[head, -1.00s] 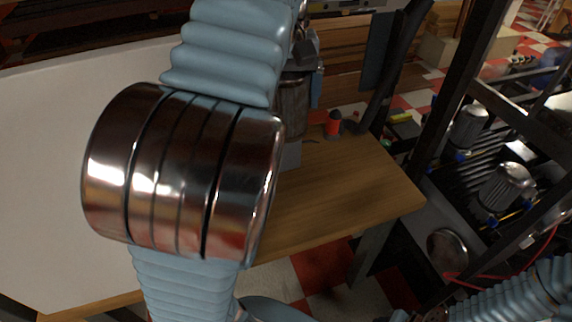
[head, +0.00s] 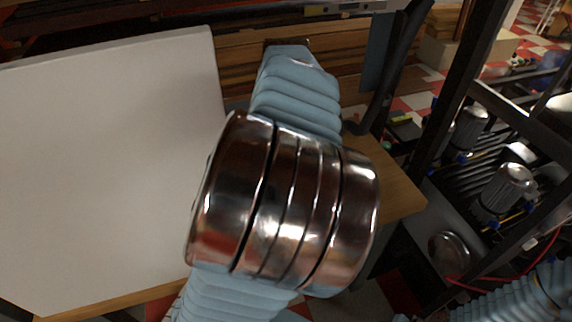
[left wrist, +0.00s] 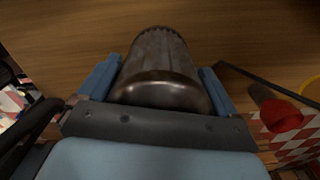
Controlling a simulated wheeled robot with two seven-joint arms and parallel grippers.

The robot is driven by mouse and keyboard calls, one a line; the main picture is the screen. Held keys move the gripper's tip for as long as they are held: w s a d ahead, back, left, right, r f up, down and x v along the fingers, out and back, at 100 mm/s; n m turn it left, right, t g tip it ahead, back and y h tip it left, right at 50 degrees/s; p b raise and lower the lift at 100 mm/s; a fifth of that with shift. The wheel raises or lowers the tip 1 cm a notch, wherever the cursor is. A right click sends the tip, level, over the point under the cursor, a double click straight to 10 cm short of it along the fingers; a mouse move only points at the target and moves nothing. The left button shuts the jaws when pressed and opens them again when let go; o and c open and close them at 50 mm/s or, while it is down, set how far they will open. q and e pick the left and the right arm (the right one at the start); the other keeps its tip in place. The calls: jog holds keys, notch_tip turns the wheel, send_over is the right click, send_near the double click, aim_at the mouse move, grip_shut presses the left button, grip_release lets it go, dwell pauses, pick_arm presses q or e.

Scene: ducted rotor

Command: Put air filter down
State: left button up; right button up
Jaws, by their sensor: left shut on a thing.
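The air filter (left wrist: 160,75) is a dark metallic ribbed cylinder in the left wrist view. My left gripper (left wrist: 160,88) is shut on it, with one blue finger on each side. The wooden table top (left wrist: 60,30) lies behind the filter; I cannot tell whether the filter touches it. In the head view my left arm covers the filter and the left gripper. The table's right part (head: 397,190) shows beside my arm. My right gripper is not seen; only part of that arm shows at the lower right.
A dark metal rack (head: 478,75) with silver cylindrical units (head: 508,186) stands at the right.

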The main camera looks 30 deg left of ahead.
pick_arm(q)
jog(key=shift+f+b, duration=0.3)
jog(key=shift+f, duration=1.35)
jog(key=shift+f, duration=0.1)
jog(key=shift+f+b, duration=0.15)
jog(key=shift+b, duration=0.25)
jog(key=o, duration=0.9)
